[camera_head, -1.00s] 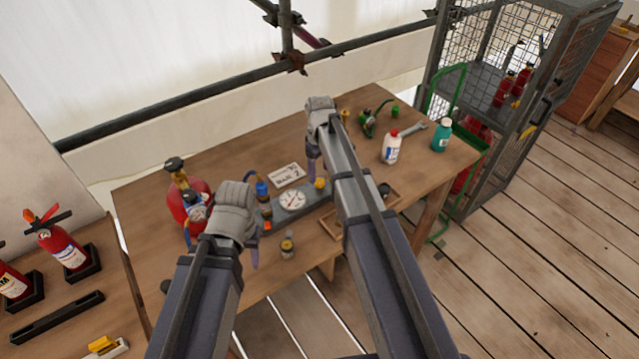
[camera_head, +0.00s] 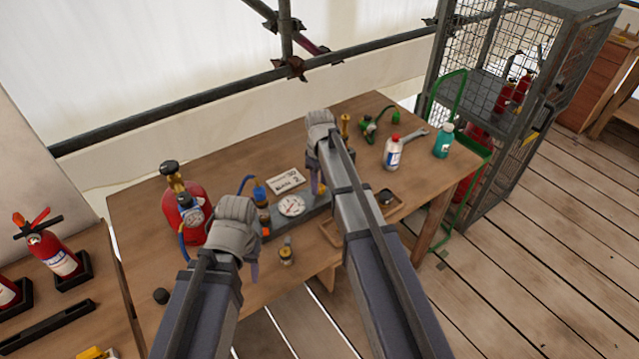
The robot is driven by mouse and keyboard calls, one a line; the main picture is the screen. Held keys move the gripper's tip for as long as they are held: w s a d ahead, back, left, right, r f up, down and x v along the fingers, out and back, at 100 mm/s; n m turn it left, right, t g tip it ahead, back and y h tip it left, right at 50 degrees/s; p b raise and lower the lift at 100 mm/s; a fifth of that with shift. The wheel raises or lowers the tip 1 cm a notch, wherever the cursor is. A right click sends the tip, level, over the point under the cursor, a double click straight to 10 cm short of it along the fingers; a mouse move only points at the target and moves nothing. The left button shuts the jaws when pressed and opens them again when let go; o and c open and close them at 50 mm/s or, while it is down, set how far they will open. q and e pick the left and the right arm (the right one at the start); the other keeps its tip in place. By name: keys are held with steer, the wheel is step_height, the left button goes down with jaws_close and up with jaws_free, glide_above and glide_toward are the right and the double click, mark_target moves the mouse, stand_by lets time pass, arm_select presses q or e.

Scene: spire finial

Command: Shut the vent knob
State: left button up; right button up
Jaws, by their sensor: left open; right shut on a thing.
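The gauge block (camera_head: 270,226) lies on the wooden table with a round white dial (camera_head: 291,206), a blue part (camera_head: 259,193) and an orange part (camera_head: 265,231). A small yellow knob, which may be the vent knob (camera_head: 323,188), sits at its right end, partly hidden. My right gripper (camera_head: 317,186) points down at this knob and is shut on it, as far as I can see; the contact is mostly hidden by the arm. My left gripper (camera_head: 255,271) is open and apart from the block, near the table's front left part.
A red cylinder with a gauge (camera_head: 183,200) stands left of the block. A white card (camera_head: 286,180) lies behind it, and a small brass fitting (camera_head: 286,254) in front. A wooden tray (camera_head: 332,234) is partly under my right arm.

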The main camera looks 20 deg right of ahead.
jaws_close()
steer(key=m, duration=1.2)
stand_by(0.5)
steer(key=shift+m, duration=0.3)
steer(key=o, duration=0.7)
jaws_free()
arm_select(q)
steer(key=shift+r, duration=0.15)
arm_select(e)
steer(key=shift+r, duration=0.15)
